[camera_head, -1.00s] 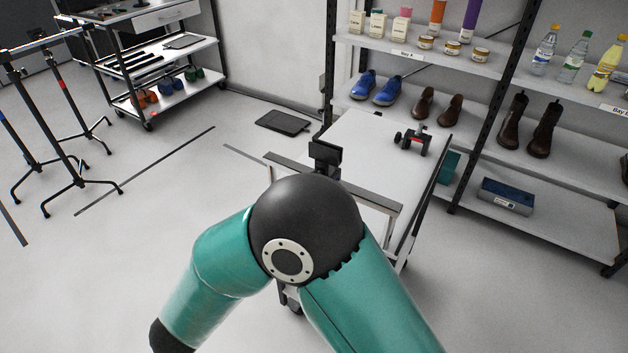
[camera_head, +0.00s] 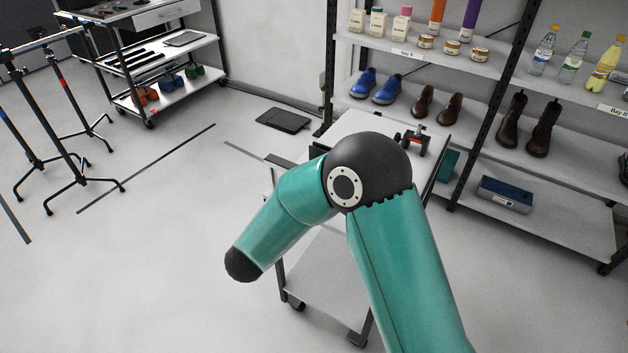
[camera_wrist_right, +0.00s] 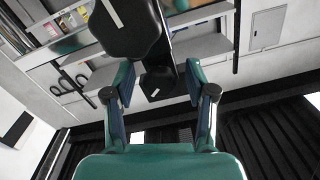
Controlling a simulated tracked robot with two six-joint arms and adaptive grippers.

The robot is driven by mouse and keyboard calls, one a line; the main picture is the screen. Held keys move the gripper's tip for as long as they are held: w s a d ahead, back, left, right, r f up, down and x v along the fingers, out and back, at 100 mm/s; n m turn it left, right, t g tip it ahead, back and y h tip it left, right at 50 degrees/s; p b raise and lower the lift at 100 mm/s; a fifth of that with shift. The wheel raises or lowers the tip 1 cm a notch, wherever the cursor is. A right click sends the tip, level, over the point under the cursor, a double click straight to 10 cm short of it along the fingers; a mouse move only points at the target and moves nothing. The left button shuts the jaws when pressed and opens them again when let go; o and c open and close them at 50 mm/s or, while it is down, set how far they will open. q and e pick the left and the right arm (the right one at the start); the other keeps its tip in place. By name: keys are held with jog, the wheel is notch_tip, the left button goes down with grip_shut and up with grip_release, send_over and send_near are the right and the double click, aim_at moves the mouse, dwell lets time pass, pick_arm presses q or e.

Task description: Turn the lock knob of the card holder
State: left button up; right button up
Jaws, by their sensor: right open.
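In the right wrist view a black device, seemingly the card holder (camera_wrist_right: 128,28), fills the upper middle. A smaller black block, likely its lock knob (camera_wrist_right: 158,84), lies between the fingers of my right gripper (camera_wrist_right: 160,76). The gripper is open, with one finger on each side of the block; I cannot tell whether either touches it. In the head view my teal right arm and its black joint cover most of the trolley (camera_head: 350,126), hiding the right gripper and most or all of the card holder. My left gripper is in neither view.
A red and black device (camera_head: 415,141) stands at the trolley's far end. A shelf rack (camera_head: 480,125) with shoes, bottles and jars stands close behind it on the right. A tool cart (camera_head: 165,60) and stands (camera_head: 60,130) are at left.

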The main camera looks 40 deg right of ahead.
jog(key=shift+c, duration=0.4)
grip_shut()
jog(key=shift+n, duration=0.3)
jog(key=n+p, duration=0.2)
jog(key=shift+r+n+p, duration=0.15)
jog(key=shift+n+p, duration=0.25)
jog(key=n+p, duration=0.2)
jog(key=n, duration=0.1)
jog(key=shift+n, duration=0.3)
jog(key=shift+n+p, duration=0.5)
